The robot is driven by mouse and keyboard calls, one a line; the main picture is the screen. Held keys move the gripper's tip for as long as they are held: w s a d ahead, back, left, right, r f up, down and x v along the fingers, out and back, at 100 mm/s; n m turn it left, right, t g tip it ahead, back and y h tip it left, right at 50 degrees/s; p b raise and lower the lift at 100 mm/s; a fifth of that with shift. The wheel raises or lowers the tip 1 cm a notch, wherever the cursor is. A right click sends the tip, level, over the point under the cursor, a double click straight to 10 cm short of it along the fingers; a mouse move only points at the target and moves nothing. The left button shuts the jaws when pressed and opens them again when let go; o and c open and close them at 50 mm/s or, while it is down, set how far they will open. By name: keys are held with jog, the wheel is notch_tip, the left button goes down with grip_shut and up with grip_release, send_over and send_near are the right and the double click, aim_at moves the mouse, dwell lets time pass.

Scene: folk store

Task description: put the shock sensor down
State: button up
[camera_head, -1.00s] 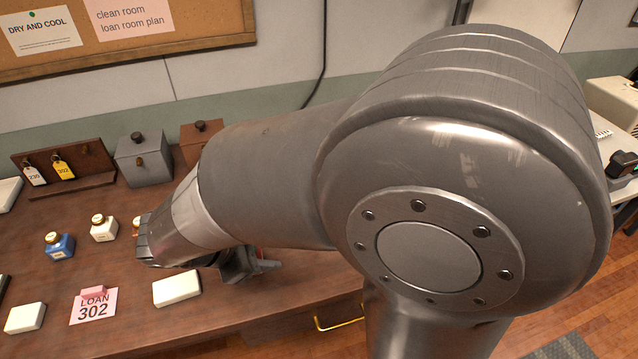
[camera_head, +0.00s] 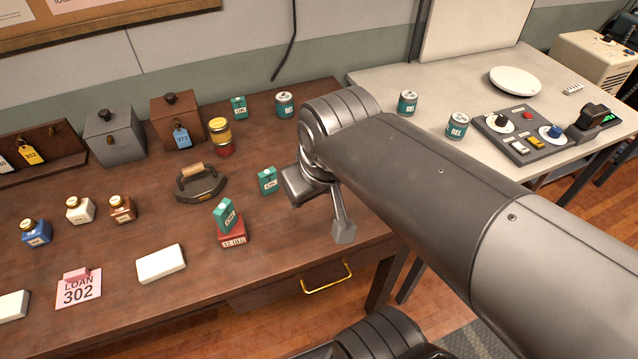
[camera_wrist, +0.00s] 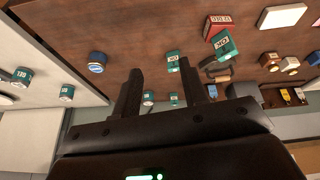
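My gripper (camera_wrist: 162,85) is open and empty above the brown table, its two black fingers apart in the wrist view. In the head view it sits near the table's right side, partly hidden by my arm. A small round blue item (camera_wrist: 97,62) stands on the brown table, left of the fingers in the wrist view and apart from them. It may be the shock sensor; its label is too small to read. My arm seems to hide it in the head view. A teal box (camera_head: 267,180) stands near my gripper; it also shows in the wrist view (camera_wrist: 173,62).
Another teal box (camera_head: 227,215) leans on a red box (camera_head: 233,239) marked 12 DEC. A flat iron (camera_head: 200,183), stacked yellow and red tins (camera_head: 220,132) and a white block (camera_head: 161,264) are nearby. Teal cans (camera_head: 457,126) and a control panel (camera_head: 522,136) occupy the pale table.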

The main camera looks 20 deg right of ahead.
jog(key=shift+s+d+r+m+t, duration=0.25)
jog(key=shift+r+m, duration=0.1)
jog(key=shift+m, duration=0.1)
jog(key=shift+s+d+r+m+t, duration=0.1)
jog(key=shift+r+m+t, duration=0.2)
jog(key=shift+m, duration=0.15)
dwell(0.8)
